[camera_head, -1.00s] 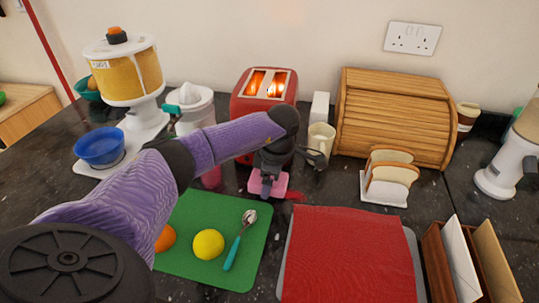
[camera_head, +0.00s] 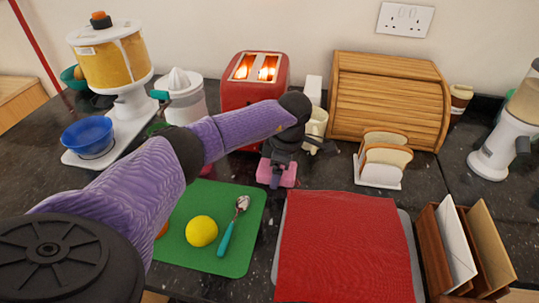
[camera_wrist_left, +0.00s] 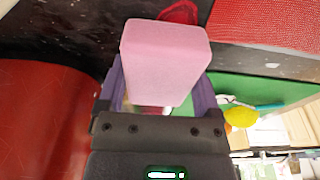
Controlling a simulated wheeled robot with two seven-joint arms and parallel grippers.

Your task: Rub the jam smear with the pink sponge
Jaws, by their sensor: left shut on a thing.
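My left gripper (camera_head: 276,176) is shut on the pink sponge (camera_head: 289,176), just above or on the dark counter in front of the toaster. In the left wrist view the sponge (camera_wrist_left: 165,60) sits between the two fingers. The red jam smear (camera_wrist_left: 182,11) shows in the left wrist view just past the sponge's far end. I cannot tell whether the sponge touches the counter. My right gripper is not in view.
A green board (camera_head: 190,255) with a lemon (camera_head: 201,231) and a spoon (camera_head: 225,238) lies in front. A red cloth (camera_head: 345,250) and a toast rack (camera_head: 380,180) are to the right.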

